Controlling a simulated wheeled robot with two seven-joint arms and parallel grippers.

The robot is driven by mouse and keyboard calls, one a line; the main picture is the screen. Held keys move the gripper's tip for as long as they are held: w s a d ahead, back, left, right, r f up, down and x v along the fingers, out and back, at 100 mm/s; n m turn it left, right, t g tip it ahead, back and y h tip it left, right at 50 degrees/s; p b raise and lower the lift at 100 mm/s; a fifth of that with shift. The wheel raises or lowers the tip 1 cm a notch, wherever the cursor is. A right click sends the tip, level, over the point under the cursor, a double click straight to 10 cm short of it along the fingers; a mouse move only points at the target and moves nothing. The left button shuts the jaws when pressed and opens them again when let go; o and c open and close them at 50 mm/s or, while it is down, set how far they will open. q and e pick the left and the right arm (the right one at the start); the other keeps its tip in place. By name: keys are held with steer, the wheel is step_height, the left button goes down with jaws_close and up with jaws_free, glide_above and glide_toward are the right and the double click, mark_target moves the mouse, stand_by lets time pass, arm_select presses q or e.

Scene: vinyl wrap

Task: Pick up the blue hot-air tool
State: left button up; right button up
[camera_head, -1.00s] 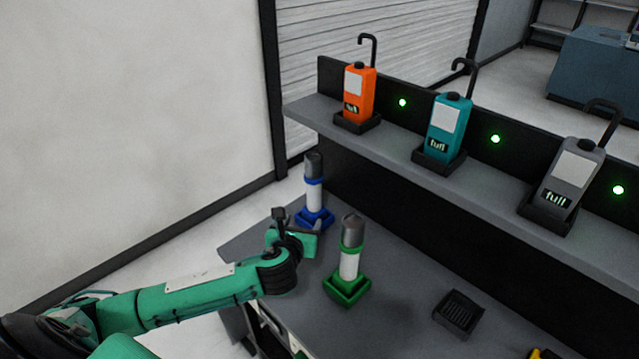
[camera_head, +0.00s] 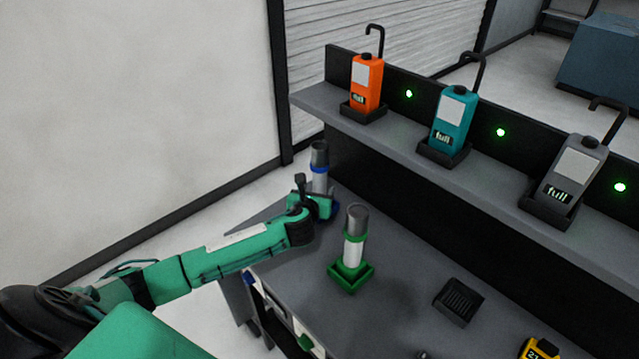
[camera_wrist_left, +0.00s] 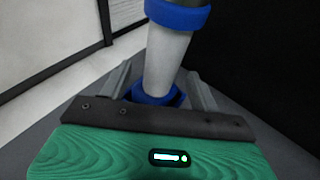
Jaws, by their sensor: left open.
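The blue hot-air tool (camera_head: 319,168) stands upright at the far left end of the bench, a white cylinder with a blue collar and a dark top. My left gripper (camera_head: 325,200) is at its lower part and hides its base in the head view. In the left wrist view the tool's white body (camera_wrist_left: 166,60) rises between the two grey fingers of my left gripper (camera_wrist_left: 160,90). The fingers are apart, one on each side of the tool, with a gap showing. The blue base ring (camera_wrist_left: 158,97) is partly hidden behind the gripper. My right gripper is not in view.
A green-ringed tool (camera_head: 354,245) stands in a green holder to the right of my left gripper. An empty black holder (camera_head: 458,301) and a yellow device (camera_head: 539,349) are farther right. Orange (camera_head: 366,85), teal (camera_head: 453,122) and grey (camera_head: 572,170) bottles stand on the raised shelf.

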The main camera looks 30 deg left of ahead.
mark_target(318, 189)
arm_select(q)
steer(key=shift+x, duration=1.65)
steer(key=shift+f, duration=0.1)
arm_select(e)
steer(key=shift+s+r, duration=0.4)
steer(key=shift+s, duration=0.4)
arm_select(q)
steer(key=shift+c, duration=0.2)
jaws_close()
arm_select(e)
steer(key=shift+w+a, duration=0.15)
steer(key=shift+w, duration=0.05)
